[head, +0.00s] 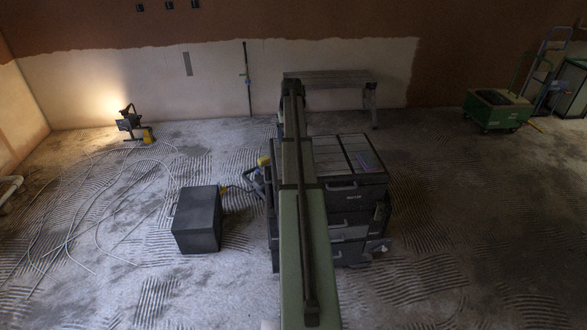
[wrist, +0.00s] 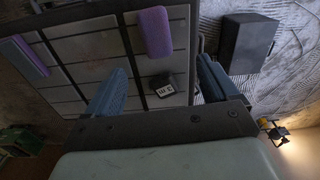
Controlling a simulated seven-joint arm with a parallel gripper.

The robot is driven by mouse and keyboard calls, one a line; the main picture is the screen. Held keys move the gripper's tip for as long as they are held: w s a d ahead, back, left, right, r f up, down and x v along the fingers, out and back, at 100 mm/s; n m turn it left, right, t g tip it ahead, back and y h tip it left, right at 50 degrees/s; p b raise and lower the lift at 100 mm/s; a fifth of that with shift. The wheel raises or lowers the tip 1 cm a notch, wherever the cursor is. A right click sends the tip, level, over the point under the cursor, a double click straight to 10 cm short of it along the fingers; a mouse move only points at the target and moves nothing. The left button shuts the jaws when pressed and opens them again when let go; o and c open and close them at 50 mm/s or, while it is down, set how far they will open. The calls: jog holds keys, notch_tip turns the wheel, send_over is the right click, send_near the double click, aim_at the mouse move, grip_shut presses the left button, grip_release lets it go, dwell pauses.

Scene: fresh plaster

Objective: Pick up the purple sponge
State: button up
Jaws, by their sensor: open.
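The purple sponge (wrist: 155,32) lies on the panelled top of a dark tool chest (wrist: 82,18), near the top edge of the wrist view. In the head view my arm appears to cover it. My gripper (wrist: 160,84) is open above the chest, its two blue fingers wide apart with nothing held. The sponge lies beyond the fingertips in the picture, above the gap and apart from both fingers. A small dark item with a white label (wrist: 166,88) lies on the top between the fingers. A flat purple and blue-grey block (wrist: 25,55) lies farther left.
In the head view the chest (head: 345,222) stands mid-floor. A dark box (head: 198,220) is to its left, with a lit work lamp (head: 130,122) and loose cables beyond. A bench (head: 335,79) stands at the wall; a green cart (head: 497,108) is at right. The right floor is mostly clear.

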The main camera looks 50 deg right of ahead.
jog(key=f, duration=0.8)
jog(key=shift+s+a+f, duration=0.2)
jog(key=shift+f, duration=0.1)
jog(key=shift+s+f, duration=0.2)
jog(key=shift+f, duration=0.5)
jog(key=shift+s+f, duration=0.2)
jog(key=shift+f, duration=0.55)
jog(key=shift+s+f, duration=0.2)
jog(key=shift+f, duration=1)
jog(key=c, duration=1)
